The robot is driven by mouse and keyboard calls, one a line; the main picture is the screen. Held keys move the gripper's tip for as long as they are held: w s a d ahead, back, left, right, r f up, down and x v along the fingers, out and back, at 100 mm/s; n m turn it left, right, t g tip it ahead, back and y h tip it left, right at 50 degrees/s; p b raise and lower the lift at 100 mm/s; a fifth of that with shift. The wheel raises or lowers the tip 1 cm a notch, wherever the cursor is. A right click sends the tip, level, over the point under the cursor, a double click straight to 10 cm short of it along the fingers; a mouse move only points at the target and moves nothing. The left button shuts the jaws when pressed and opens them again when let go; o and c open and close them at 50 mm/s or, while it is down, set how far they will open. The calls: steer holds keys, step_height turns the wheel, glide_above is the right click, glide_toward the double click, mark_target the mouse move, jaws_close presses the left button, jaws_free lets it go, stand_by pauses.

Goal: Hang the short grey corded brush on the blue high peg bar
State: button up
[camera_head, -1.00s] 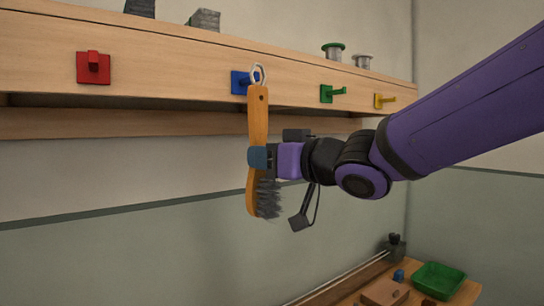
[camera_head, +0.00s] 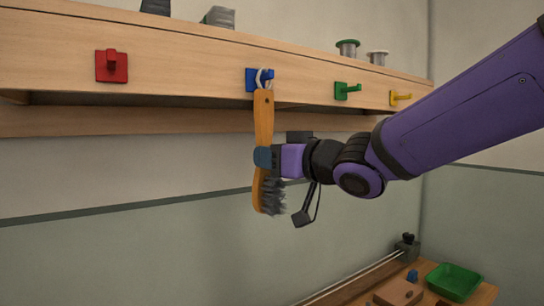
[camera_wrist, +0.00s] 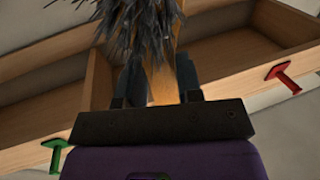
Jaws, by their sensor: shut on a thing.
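The brush (camera_head: 263,128) has an orange wooden handle, grey bristles (camera_head: 272,196) low on its right side and a pale cord loop (camera_head: 262,78) at the top. It hangs upright, bristles down. My gripper (camera_head: 264,157) is shut on the handle just above the bristles. The blue peg (camera_head: 255,80) is on the wooden bar, and the loop overlaps it in the head view; I cannot tell whether the loop is around the peg or in front of it. The wrist view shows the bristles (camera_wrist: 130,35) and handle (camera_wrist: 160,80) close up; the loop and blue peg are hidden there.
A red peg (camera_head: 111,66) is left of the blue one; green (camera_head: 347,91) and yellow (camera_head: 400,98) pegs are to its right. Spools (camera_head: 347,48) stand on the shelf above. A green tray (camera_head: 454,281) and a wooden block (camera_head: 398,292) are on the bench below.

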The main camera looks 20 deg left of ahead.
steer(key=o, duration=1)
steer(key=shift+v, duration=3.5)
steer(key=shift+s, duration=0.1)
